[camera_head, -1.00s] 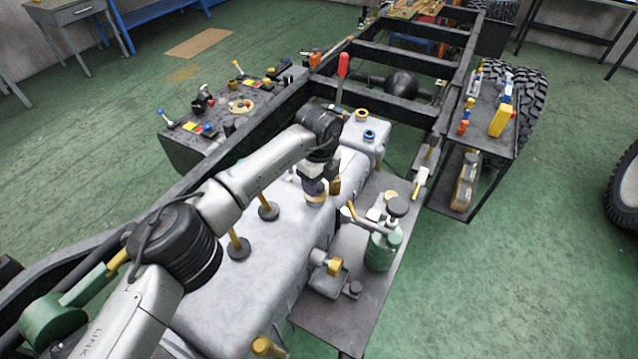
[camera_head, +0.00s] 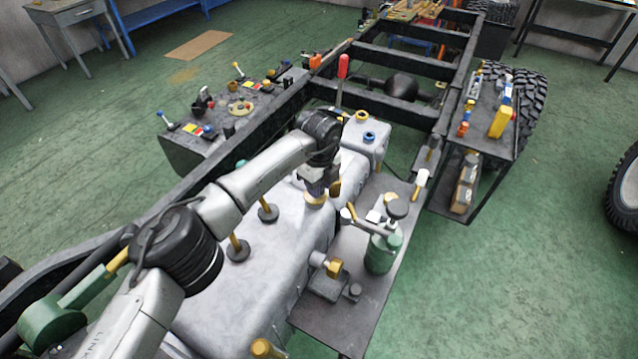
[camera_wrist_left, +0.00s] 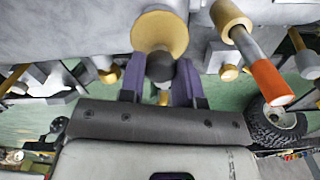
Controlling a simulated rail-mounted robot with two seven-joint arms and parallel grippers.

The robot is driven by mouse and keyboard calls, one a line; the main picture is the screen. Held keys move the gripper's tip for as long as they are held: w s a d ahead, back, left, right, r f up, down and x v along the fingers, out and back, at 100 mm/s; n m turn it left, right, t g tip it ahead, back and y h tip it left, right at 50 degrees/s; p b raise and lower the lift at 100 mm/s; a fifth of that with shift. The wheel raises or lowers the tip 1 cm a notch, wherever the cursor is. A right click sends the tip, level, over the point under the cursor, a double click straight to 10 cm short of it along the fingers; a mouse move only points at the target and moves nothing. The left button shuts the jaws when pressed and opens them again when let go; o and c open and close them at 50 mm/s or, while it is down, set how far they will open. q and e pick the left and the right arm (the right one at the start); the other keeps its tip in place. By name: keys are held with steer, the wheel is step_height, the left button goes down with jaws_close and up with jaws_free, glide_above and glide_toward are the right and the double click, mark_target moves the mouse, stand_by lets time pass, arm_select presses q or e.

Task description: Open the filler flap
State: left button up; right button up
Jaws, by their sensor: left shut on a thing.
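The gold round filler fitting (camera_head: 316,201) sits on top of the long pale grey tank (camera_head: 275,250). In the left wrist view it shows as a wide gold disc (camera_wrist_left: 160,32) with a dark grey round knob (camera_wrist_left: 160,68) in front of it. My left gripper (camera_head: 318,190) is low over the fitting in the head view. Its purple fingers (camera_wrist_left: 159,78) stand on either side of the dark knob and are shut on it. The wrist hides part of the fitting, and I cannot tell how far the flap is raised.
A gold-stemmed post (camera_head: 267,208) stands on the tank left of the gripper. A red-handled lever (camera_head: 342,75) stands behind. A green bottle (camera_head: 381,253) is on the side shelf to the right. The black chassis rails (camera_head: 395,80) run behind. Green floor is open at right.

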arm_select(q)
jaws_close()
